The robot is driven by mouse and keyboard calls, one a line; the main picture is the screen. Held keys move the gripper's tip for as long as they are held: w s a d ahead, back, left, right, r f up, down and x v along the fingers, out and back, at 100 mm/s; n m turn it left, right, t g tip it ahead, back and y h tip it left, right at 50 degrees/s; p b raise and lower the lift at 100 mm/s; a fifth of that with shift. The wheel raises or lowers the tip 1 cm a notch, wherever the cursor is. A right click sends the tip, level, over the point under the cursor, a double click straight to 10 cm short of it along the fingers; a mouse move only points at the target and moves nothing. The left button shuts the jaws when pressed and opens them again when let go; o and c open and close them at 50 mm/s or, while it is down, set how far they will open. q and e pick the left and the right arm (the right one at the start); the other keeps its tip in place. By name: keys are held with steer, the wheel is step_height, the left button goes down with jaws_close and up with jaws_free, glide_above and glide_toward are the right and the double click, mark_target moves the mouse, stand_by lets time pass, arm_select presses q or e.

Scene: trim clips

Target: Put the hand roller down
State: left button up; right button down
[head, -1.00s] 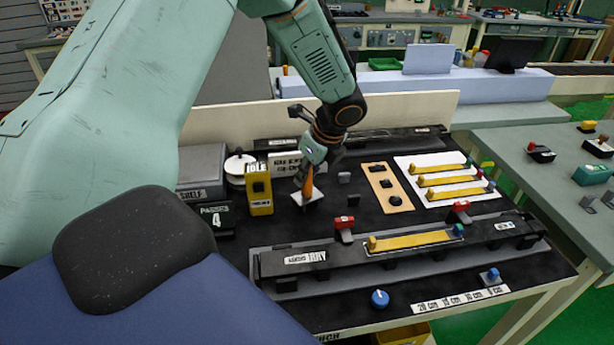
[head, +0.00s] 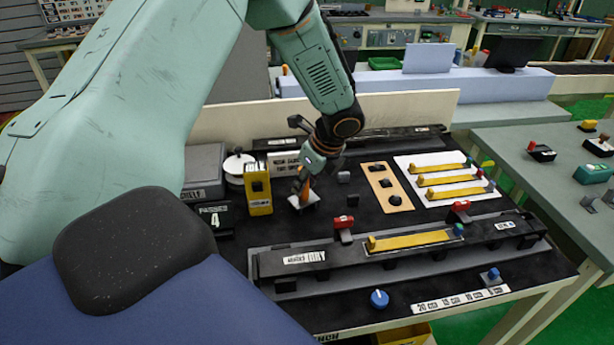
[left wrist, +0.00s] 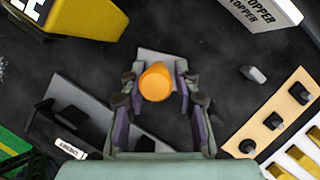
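The hand roller (head: 305,198) shows an orange handle in the head view, standing at a pale square plate (head: 296,203) on the black bench top. The wrist view shows the rounded orange handle end (left wrist: 155,82) with a grey-white plate (left wrist: 157,56) behind it. My left gripper (head: 304,184) points down over the roller. In the wrist view its fingers (left wrist: 156,75) stand on either side of the handle, with small gaps showing. The roller's lower part is hidden. My right gripper is not in view.
A yellow holder (head: 258,190) and a white stopper box (head: 284,162) stand close by. A tan board with black knobs (head: 389,190) lies to the right. A long black jig (head: 340,255) with a yellow strip lies in front.

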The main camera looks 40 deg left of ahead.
arm_select(q)
steer(key=shift+o, duration=1.2)
steer(key=shift+w+a, duration=0.2)
steer(key=shift+w, duration=0.05)
steer(key=shift+s+d+r, duration=0.1)
steer(key=shift+s+r, duration=0.15)
steer(key=shift+r, duration=0.05)
steer(key=p+v, duration=0.1)
steer(key=v, duration=1.1)
steer(key=shift+w+r, duration=0.25)
steer(key=shift+r, duration=0.2)
steer(key=shift+s+r, duration=0.15)
steer(key=shift+s, duration=0.05)
